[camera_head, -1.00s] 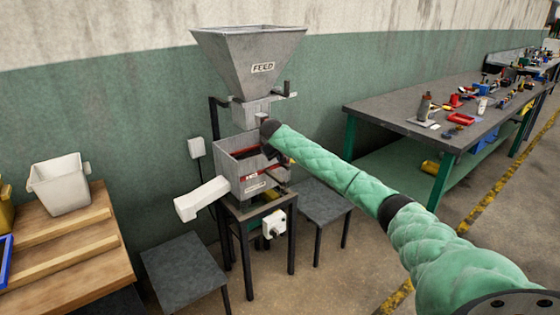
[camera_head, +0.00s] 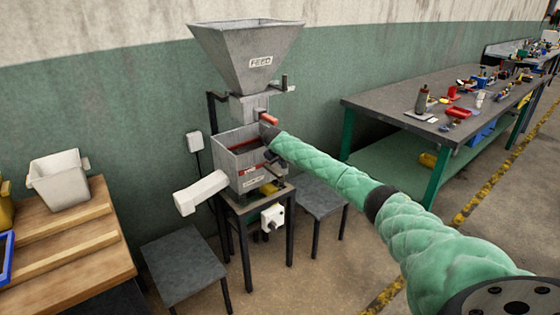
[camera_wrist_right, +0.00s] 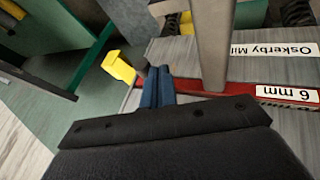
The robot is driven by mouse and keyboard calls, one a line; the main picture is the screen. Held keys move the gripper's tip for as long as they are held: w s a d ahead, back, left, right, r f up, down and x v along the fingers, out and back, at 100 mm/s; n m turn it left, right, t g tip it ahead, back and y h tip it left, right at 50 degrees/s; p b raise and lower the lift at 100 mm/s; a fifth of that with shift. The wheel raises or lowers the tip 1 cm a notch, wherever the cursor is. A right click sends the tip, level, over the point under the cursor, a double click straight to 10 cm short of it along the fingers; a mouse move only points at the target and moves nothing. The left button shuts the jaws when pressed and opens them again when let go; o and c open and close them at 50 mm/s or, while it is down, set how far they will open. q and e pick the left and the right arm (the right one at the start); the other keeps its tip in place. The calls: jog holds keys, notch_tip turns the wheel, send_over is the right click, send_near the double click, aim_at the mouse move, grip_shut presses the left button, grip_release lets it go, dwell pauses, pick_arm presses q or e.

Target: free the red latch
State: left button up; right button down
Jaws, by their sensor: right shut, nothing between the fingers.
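The grey mill (camera_head: 236,166) stands on a dark stand under the hopper marked FEED (camera_head: 247,57). A small red piece (camera_head: 268,118) sticks out at the right of the hopper's neck; I cannot tell for sure that it is the red latch. My right gripper (camera_wrist_right: 158,86) is shut and empty, its blue fingertips close to a red strip (camera_wrist_right: 240,91) with a 6 mm label. I cannot tell whether they touch it. A yellow tab (camera_wrist_right: 118,66) is left of the fingers. In the head view my right arm hides the gripper. My left gripper is out of view.
A white chute (camera_head: 201,193) juts from the mill's left. A wooden bench with a white bin (camera_head: 60,184) is at left. Low grey tables (camera_head: 184,262) flank the stand. A cluttered workbench (camera_head: 395,104) is at right. A grey upright bar (camera_wrist_right: 217,45) is beside my fingers.

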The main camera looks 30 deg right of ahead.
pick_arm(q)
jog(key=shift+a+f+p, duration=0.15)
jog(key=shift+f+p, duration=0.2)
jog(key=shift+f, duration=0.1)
pick_arm(e)
jog(key=h, duration=0.1)
jog(key=d+f+h, duration=0.1)
jog(key=h, duration=0.1)
jog(key=shift+d+f+n, duration=0.1)
jog(key=shift+n, duration=0.2)
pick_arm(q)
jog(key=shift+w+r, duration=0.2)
